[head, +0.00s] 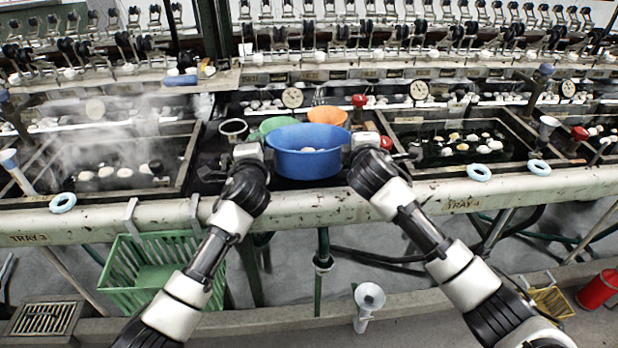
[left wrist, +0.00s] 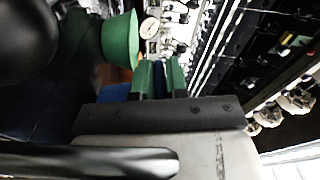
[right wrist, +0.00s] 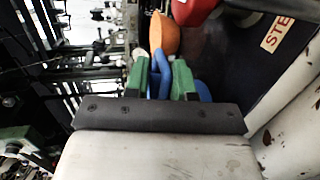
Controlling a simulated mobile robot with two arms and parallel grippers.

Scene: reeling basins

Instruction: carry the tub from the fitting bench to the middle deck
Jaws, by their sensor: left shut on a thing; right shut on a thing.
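The blue tub (head: 306,165) is upright over the dark bench section between two water basins, with a few pale lumps inside. My left gripper (head: 266,155) is at the tub's left side and my right gripper (head: 350,150) at its right side. In the right wrist view the green fingers (right wrist: 160,80) are shut on a blue handle of the tub (right wrist: 160,68). In the left wrist view the green fingers (left wrist: 160,78) are close together with blue between and beside them. I cannot tell whether the tub's base touches the bench.
A green bowl (head: 277,124), an orange bowl (head: 328,115) and a dark round pot (head: 233,129) stand close behind the tub. A steaming basin (head: 180,150) lies left, another basin (head: 400,130) right. A pale rail (head: 300,204) runs in front. A green basket (head: 128,262) is below.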

